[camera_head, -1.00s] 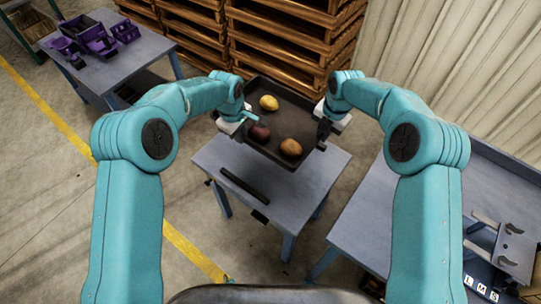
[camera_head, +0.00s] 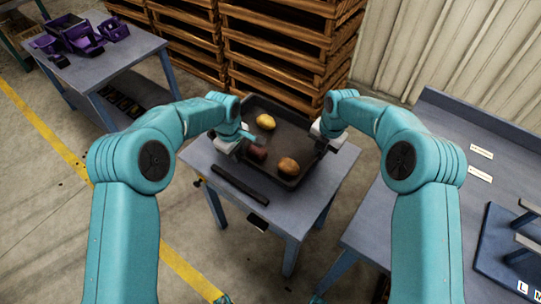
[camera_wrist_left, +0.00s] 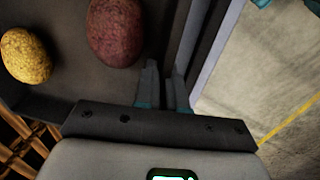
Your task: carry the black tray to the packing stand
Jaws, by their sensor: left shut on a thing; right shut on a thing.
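The black tray (camera_head: 297,111) is in the middle of the head view, above or on a small blue-grey table (camera_head: 319,195); whether it touches the top I cannot tell. It carries a yellow potato (camera_head: 265,122), a dark red potato (camera_head: 256,153) and a brown potato (camera_head: 288,166). My left gripper (camera_head: 240,138) is shut on the tray's left wall. In the left wrist view my left fingers (camera_wrist_left: 166,85) pinch the tray wall, beside the red potato (camera_wrist_left: 116,30) and the yellow one (camera_wrist_left: 25,56). My right gripper (camera_head: 322,134) is shut on the right wall, its fingertips partly hidden.
A black bar (camera_head: 240,185) lies on the table's near side. Stacked wooden crates (camera_head: 285,50) stand close behind. A bench (camera_head: 440,180) with a labelled blue board (camera_head: 495,255) stands at right. A table with purple bins (camera_head: 75,35) is back left.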

